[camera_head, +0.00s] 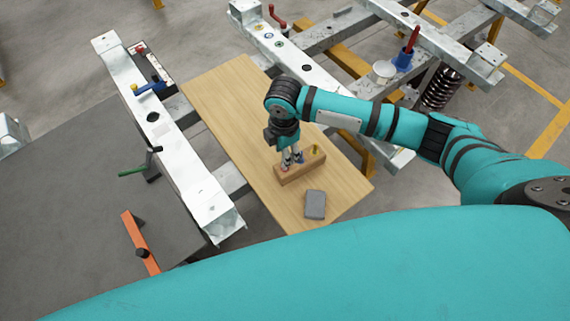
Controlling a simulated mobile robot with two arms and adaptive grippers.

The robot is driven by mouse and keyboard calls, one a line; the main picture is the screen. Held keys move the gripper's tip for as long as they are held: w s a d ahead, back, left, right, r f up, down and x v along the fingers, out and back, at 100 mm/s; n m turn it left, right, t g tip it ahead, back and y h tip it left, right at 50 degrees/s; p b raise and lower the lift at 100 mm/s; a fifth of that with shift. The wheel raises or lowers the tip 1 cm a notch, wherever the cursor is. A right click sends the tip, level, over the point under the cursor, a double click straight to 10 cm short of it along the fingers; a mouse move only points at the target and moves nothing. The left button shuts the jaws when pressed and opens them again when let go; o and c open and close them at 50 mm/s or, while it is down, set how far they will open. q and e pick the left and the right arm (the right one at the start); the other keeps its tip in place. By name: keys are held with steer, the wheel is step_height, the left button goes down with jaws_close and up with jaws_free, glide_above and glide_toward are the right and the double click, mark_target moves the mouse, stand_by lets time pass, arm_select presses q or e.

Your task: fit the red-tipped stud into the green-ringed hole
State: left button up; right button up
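A wooden block (303,168) lies on the wooden board and bears small coloured studs. The red-tipped stud (284,168) is at its left end, partly hidden by the gripper. My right gripper (291,161) points down over the left part of the block, with its fingertips close to the red-tipped and blue studs. Whether the fingers are closed on a stud cannot be told. Small ringed holes show on the far white beam; one ring (279,43) looks greenish, but it is too small to be sure. My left gripper is not in view.
A yellow stud (315,149) stands at the block's right end. A grey box (315,204) lies near the front of the board (225,90). A white beam (185,165) with clamps runs along the left. A blue holder (403,60) with a red handle and a coil spring (440,88) stand right.

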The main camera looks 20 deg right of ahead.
steer(key=shift+s+f, duration=0.1)
steer(key=shift+f, duration=0.2)
step_height(320, 180, down, 5)
steer(key=shift+d+r+p, duration=0.15)
steer(key=shift+p, duration=0.6)
jaws_close()
